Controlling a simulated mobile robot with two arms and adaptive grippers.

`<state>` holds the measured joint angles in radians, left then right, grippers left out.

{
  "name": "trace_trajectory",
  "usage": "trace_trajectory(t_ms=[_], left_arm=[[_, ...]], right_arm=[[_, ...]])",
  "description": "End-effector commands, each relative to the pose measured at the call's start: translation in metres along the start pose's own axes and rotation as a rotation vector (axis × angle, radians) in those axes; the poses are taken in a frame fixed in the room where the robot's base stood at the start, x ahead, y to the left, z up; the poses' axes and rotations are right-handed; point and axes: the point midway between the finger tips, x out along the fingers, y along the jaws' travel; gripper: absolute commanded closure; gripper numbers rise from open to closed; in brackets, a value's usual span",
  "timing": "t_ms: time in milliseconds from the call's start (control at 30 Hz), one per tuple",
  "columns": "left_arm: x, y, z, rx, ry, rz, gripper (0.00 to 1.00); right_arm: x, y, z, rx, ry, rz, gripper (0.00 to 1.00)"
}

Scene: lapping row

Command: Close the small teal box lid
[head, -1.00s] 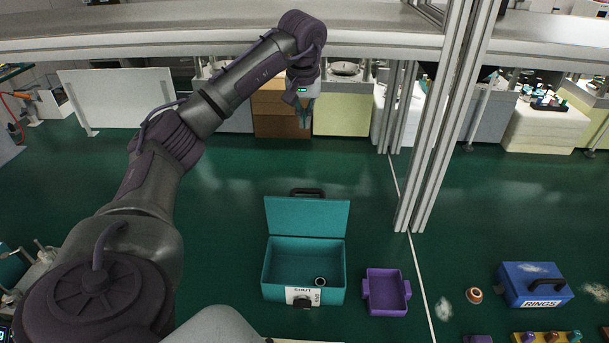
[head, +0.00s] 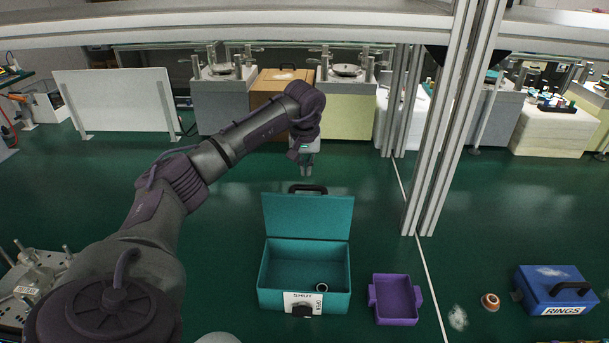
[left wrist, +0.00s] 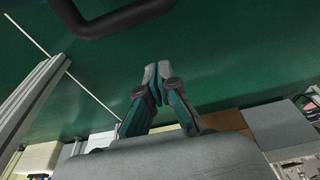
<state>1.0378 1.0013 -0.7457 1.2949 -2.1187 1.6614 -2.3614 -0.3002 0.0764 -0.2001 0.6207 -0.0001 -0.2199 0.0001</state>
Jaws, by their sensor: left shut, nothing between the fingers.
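The teal box (head: 275,298) stands on the green floor with its lid (head: 308,218) open and upright at the back. A dark handle (head: 308,188) tops the lid, and it also shows large at the top of the left wrist view (left wrist: 115,18). A small ring (head: 322,287) lies inside. My left gripper (head: 307,172) hangs just behind and above the lid's top edge, fingers pointing down, shut and empty, apart from the handle. My right gripper is not in view.
A purple tray (head: 396,300) stands right of the box. A blue RINGS box (head: 556,290) is further right, near a small copper-coloured ring (head: 490,301). A metal post (head: 440,130) rises right of the lid.

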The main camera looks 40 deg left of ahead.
Motion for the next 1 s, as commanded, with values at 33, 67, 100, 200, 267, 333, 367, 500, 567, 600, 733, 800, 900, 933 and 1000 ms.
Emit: trace_trajectory(t_ms=[33,67,100,200,267,333,367,500,567,600,733,800,900,933,1000], left_arm=[[0.011,0.0,0.001,0.001,-0.005,-0.003,1.0],[0.01,0.0,0.003,0.002,-0.001,-0.001,1.0],[0.005,-0.001,0.009,0.003,0.001,-0.001,1.0],[0.001,-0.001,0.022,0.004,0.0,-0.002,1.0],[-0.001,-0.001,0.028,0.002,0.0,-0.001,1.0],[-0.002,-0.001,0.033,0.002,0.0,-0.001,1.0],[-0.003,-0.001,0.035,0.002,0.0,-0.001,1.0],[-0.003,0.0,0.038,0.0,0.001,-0.001,1.0],[-0.003,0.0,0.038,0.0,0.001,0.0,1.0],[-0.003,0.0,0.038,0.0,0.001,0.0,1.0],[-0.003,0.0,0.038,0.0,0.001,0.0,1.0],[-0.003,0.0,0.038,0.0,0.002,0.0,1.0],[-0.003,0.0,0.038,0.001,0.01,-0.001,1.0],[-0.003,0.0,0.038,0.001,0.014,-0.001,1.0],[-0.004,0.0,0.037,0.002,0.032,-0.001,1.0]], right_arm=[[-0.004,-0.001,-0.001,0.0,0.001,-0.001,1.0],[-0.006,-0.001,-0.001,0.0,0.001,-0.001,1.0],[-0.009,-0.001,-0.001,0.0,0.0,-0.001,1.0],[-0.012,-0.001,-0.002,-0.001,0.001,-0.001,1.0],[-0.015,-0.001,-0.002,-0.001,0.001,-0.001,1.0],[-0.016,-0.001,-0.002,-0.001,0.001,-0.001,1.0],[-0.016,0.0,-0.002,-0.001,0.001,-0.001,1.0],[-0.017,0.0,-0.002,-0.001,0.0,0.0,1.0],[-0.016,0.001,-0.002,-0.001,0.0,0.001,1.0],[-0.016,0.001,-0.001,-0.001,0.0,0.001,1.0],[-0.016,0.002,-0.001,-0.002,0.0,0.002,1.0],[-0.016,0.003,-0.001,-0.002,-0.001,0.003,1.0],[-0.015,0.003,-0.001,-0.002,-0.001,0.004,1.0],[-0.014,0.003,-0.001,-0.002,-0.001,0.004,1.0],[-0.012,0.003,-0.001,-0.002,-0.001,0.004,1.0]])
